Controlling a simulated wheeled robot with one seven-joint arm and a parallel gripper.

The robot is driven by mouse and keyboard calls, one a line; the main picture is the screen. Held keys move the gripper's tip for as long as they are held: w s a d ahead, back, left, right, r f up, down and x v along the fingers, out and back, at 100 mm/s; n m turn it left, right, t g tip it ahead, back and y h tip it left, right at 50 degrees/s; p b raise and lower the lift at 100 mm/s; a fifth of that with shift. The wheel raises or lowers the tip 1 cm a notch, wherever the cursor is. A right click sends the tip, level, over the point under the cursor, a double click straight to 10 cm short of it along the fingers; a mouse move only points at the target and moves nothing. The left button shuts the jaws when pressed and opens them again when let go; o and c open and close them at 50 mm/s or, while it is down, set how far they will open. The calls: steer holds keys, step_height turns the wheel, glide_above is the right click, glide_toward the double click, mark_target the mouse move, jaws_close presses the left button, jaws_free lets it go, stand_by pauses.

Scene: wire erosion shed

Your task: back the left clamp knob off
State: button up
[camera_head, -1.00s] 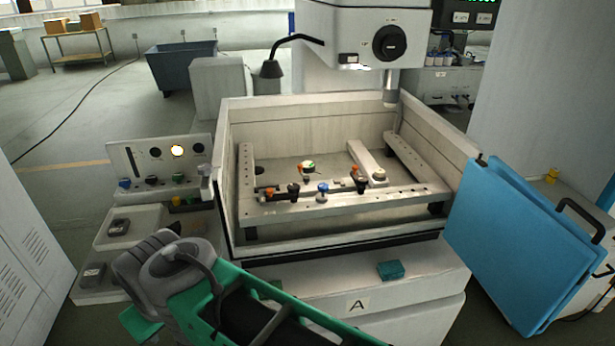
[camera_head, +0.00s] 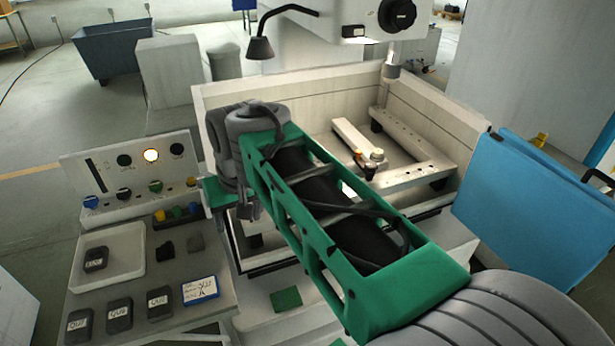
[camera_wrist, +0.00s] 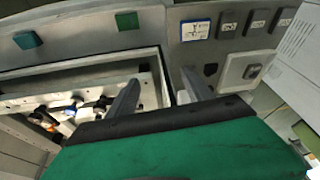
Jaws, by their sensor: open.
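In the wrist view several small knobs sit on the fixture rail (camera_wrist: 138,92) in the tank at the lower left. A black knob (camera_wrist: 103,102) is nearest my left finger, and a blue-topped knob (camera_wrist: 66,111) is farther left. I cannot tell for sure which is the left clamp knob. My gripper (camera_wrist: 160,76) is open and empty, its fingers apart above the tank's edge. In the head view my gripper (camera_head: 248,207) hangs over the tank's left side.
The tank walls (camera_head: 300,86) stand around the fixture. A control panel (camera_head: 130,168) and a shelf with dark blocks (camera_head: 118,313) are at the left. A lamp (camera_head: 260,46) and the machine head (camera_head: 398,14) hang above. A blue panel (camera_head: 530,205) is at the right.

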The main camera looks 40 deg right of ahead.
steer(key=w+d+f+m+g+b, duration=0.1)
steer(key=w+d, duration=0.3)
steer(key=d, duration=0.4)
steer(key=w+d+f+m+g, duration=0.1)
steer(key=w+d, duration=0.3)
steer(key=d, duration=0.4)
steer(key=w+d+f+m+g+b, duration=0.1)
steer(key=w+d+m, duration=0.1)
steer(key=w+d, duration=0.3)
steer(key=shift+d+f+b, duration=0.1)
steer(key=shift+d+b, duration=0.25)
steer(key=shift+d, duration=1.35)
step_height(320, 180, down, 7)
steer(key=b, duration=0.6)
steer(key=shift+a+f+b, duration=0.1)
steer(key=shift+f+b, duration=0.15)
steer(key=shift+b, duration=0.05)
steer(key=shift+r, duration=0.1)
steer(key=shift+c, duration=0.5)
jaws_close()
